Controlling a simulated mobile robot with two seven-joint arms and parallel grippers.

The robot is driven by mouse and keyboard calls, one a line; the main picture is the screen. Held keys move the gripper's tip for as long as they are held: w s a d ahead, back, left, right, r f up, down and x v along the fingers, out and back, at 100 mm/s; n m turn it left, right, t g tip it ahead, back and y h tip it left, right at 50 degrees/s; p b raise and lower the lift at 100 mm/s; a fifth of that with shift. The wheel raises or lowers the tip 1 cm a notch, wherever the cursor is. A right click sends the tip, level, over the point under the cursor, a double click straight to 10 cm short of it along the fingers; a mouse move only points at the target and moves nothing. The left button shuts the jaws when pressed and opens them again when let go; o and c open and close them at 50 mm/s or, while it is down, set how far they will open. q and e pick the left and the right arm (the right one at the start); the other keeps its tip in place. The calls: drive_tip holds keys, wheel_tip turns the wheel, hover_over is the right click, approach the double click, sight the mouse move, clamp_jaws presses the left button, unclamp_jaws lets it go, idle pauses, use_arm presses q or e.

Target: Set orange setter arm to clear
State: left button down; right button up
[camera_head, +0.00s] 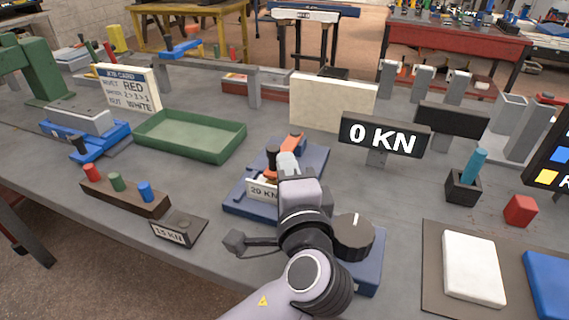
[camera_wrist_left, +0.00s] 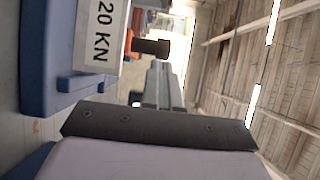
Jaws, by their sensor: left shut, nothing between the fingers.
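The orange setter arm (camera_head: 293,141) stands on the blue fixture (camera_head: 235,197) in the middle of the bench, partly hidden behind my left gripper. A dark knob (camera_head: 272,157) shows just left of the gripper. My left gripper (camera_head: 287,160) is shut and empty, close to the knob and the orange arm; I cannot tell whether it touches them. In the left wrist view the orange arm (camera_wrist_left: 129,42) and dark knob (camera_wrist_left: 152,47) lie just beyond the gripper fingers (camera_wrist_left: 162,75). The "20 KN" label (camera_head: 263,191) is on the fixture. My right gripper is not in view.
A dark round dial (camera_head: 353,237) sits right of my wrist. A "0 KN" display (camera_head: 384,137) stands behind the fixture. A green tray (camera_head: 190,153), a block with coloured pegs (camera_head: 126,194) and a "15 KN" plate (camera_head: 172,232) are to the left.

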use_arm(q)
drive_tip(key=shift+w, duration=0.2)
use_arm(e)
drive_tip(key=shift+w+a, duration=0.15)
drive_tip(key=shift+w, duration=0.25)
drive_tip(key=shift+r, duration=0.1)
